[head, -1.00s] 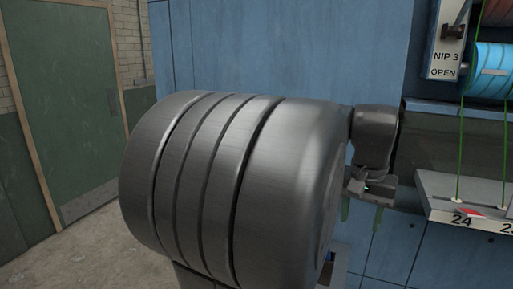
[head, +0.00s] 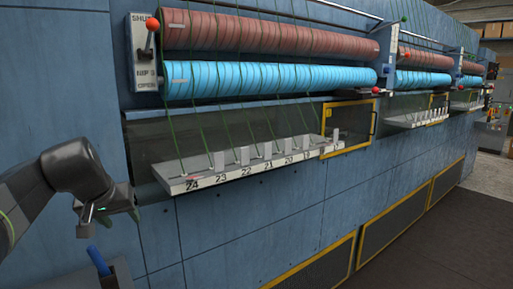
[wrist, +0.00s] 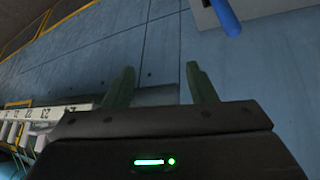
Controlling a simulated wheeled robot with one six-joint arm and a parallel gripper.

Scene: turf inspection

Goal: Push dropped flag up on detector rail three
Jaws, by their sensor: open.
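The nearest detector rail (head: 262,167), a pale ledge numbered from 24 downward, runs along the blue machine below the lever panel (head: 146,60). In the earlier head view that panel reads NIP 3. A small red flag (head: 194,179) lies flat on the rail above number 24. Other positions hold upright pale flags (head: 217,161). My gripper (head: 128,212) is left of the rail's 24 end, a little below it and apart from it. In the wrist view, my gripper (wrist: 160,85) has its two green fingers apart with nothing between them; the rail (wrist: 60,115) shows at the left.
Green yarns (head: 205,130) run down from red and blue rollers (head: 265,80) to the rail. A yellow-framed guard (head: 348,127) stands at its right end. A blue handle (head: 97,258) sticks up below my gripper. Dark floor (head: 450,240) is clear at right.

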